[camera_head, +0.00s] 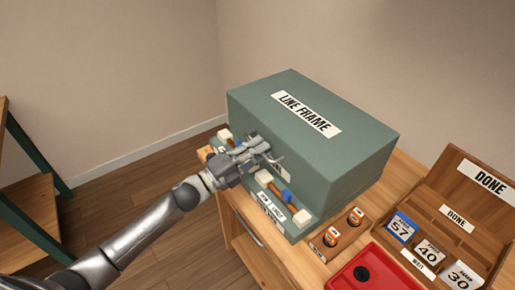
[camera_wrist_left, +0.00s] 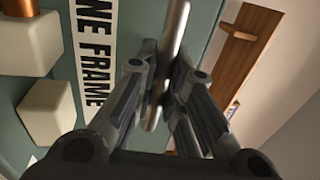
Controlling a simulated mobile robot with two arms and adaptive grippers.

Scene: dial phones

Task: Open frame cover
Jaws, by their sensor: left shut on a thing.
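The line frame is a green box (camera_head: 345,150) with a "LINE FRAME" label (camera_head: 307,115) on its closed top cover, standing on a wooden cabinet. My left gripper (camera_head: 270,153) is at the front face of the box. In the left wrist view, the fingers (camera_wrist_left: 158,95) are closed around a pale metal bar (camera_wrist_left: 172,50), which looks like the cover's handle. The green surface and label (camera_wrist_left: 98,55) show beside it. The gripper hides part of the front. My right gripper is not in view.
White blocks (camera_head: 264,177) and blue-and-orange pieces line the frame's front ledge. Two orange-topped items (camera_head: 332,236) stand in front. A red tray (camera_head: 375,272) and a wooden "DONE" rack (camera_head: 460,200) with number cards are at right. A shelf (camera_head: 30,200) stands at left.

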